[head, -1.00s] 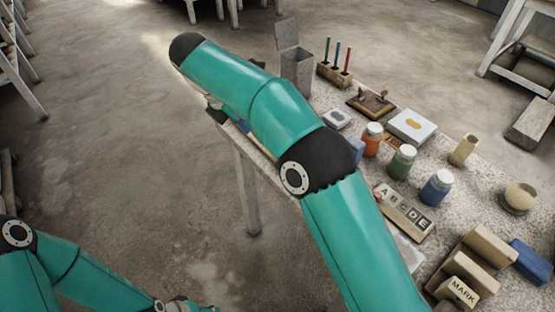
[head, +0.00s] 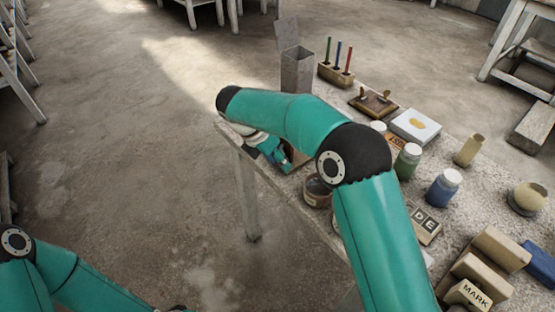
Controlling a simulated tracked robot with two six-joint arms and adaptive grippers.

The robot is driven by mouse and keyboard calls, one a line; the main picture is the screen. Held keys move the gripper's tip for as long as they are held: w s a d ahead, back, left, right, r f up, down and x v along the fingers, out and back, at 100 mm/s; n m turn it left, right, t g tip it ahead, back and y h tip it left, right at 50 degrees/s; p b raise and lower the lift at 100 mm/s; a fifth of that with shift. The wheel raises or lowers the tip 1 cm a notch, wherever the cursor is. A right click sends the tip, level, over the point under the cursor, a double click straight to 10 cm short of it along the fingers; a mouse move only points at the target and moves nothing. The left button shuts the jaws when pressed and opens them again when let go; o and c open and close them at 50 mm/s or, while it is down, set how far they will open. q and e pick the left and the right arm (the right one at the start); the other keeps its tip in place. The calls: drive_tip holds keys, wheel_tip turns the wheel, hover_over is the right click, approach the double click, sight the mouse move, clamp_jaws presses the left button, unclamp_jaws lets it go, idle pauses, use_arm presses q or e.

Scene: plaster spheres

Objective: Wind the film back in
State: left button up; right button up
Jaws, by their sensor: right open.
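I cannot make out any film in the head view. My right arm reaches over the table from the lower right and bends down at its far left edge. My right gripper (head: 284,161) is open at that edge, small and partly covered by my own arm. A brown glass jar (head: 317,192) stands just to the right of it and below it in the picture, partly behind my arm. My left forearm lies at the bottom left, and its gripper is out of the picture.
On the speckled table stand a metal bin (head: 297,70), a pen block (head: 335,75), a white box (head: 415,126), a green jar (head: 407,163), a blue jar (head: 443,188), letter tiles (head: 425,226) and a MARK block (head: 467,294). Open floor lies left of the table.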

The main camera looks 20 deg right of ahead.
clamp_jaws()
drive_tip(key=shift+f+t+b, duration=0.25)
drive_tip(key=shift+t+b, duration=0.05)
drive_tip(key=shift+b, duration=0.55)
drive_tip(key=shift+r+t+b, duration=0.1)
drive_tip(key=shift+t+b, duration=0.2)
drive_tip(key=shift+w, duration=0.1)
unclamp_jaws()
drive_tip(key=shift+r, duration=0.15)
drive_tip(key=v, duration=1.1)
drive_tip(key=shift+r, duration=0.4)
